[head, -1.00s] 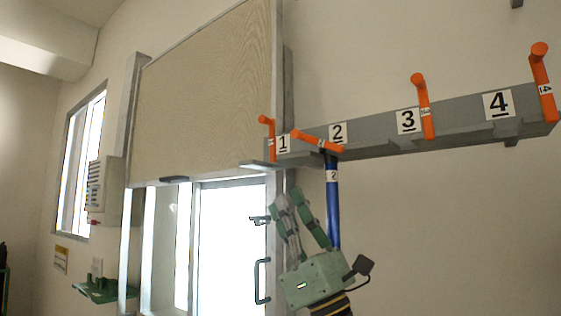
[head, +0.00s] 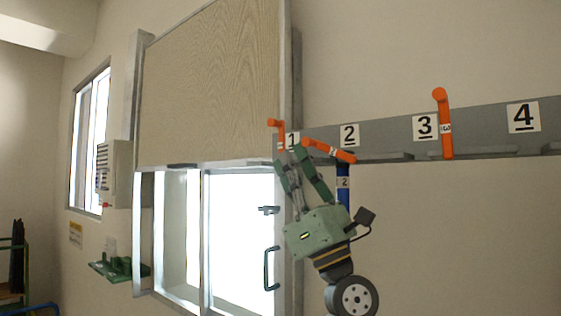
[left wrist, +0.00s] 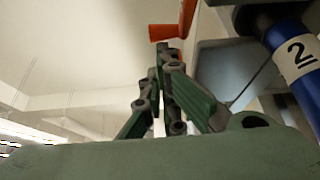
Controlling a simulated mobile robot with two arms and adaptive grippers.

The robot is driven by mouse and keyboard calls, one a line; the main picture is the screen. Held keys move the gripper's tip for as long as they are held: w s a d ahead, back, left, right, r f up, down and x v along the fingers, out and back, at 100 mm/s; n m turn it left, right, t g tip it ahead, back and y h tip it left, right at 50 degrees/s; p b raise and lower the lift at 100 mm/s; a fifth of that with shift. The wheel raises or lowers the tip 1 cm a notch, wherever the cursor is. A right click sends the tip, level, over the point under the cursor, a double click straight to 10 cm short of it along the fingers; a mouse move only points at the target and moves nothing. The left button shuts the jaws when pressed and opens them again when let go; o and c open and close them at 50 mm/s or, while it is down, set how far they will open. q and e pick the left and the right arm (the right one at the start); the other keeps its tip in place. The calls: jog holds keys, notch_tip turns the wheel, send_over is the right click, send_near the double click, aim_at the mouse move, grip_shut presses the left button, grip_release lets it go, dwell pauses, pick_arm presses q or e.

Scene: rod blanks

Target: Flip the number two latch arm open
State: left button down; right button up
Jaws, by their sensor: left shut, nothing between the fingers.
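The number two latch arm (head: 330,151) is orange and lies tilted, nearly level, below the "2" label (head: 349,135) on the grey rail. A blue rod (head: 343,190) marked 2 hangs under its right end; the rod also shows at the right of the left wrist view (left wrist: 297,62). My left gripper (head: 288,157) points up just left of the rod, its tips near the latch arm's left end. Its fingers are shut and empty. In the left wrist view an orange arm (left wrist: 187,20) is just beyond the fingertips (left wrist: 165,50); whether they touch it is unclear. My right gripper is not in view.
Orange latch arms one (head: 279,132) and three (head: 443,122) stand upright on the grey rail (head: 385,135). The number one arm is close to the left of my gripper. A board and a glazed door (head: 240,235) are at left. The wall below the rail at right is clear.

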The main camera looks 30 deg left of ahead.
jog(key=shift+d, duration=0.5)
